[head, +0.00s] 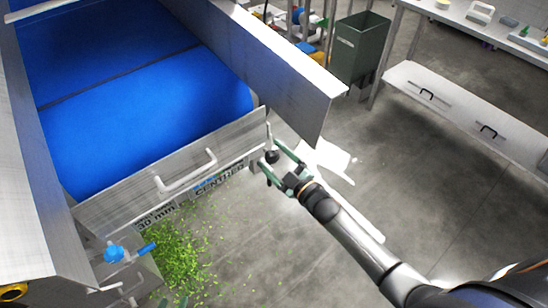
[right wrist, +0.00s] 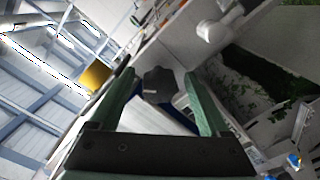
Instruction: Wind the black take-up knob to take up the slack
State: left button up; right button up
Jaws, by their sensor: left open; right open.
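The black take-up knob (head: 271,156) sits at the right end of the conveyor's front edge, by the corner of the metal side panel. My right gripper (head: 275,164), with green fingers, is open at the knob. In the right wrist view the dark knob (right wrist: 158,84) lies between the two open fingers (right wrist: 165,92), with a gap visible on its sides. I cannot tell whether either finger touches it.
The blue conveyor belt (head: 150,120) fills the upper left. A front plate with a handle (head: 187,175) and a label reading CENTRED (head: 220,180) is left of the knob. Green scraps (head: 180,255) lie on the floor.

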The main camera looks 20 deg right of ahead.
jog(key=v, duration=1.2)
jog(key=shift+s, duration=0.25)
jog(key=shift+c, duration=0.2)
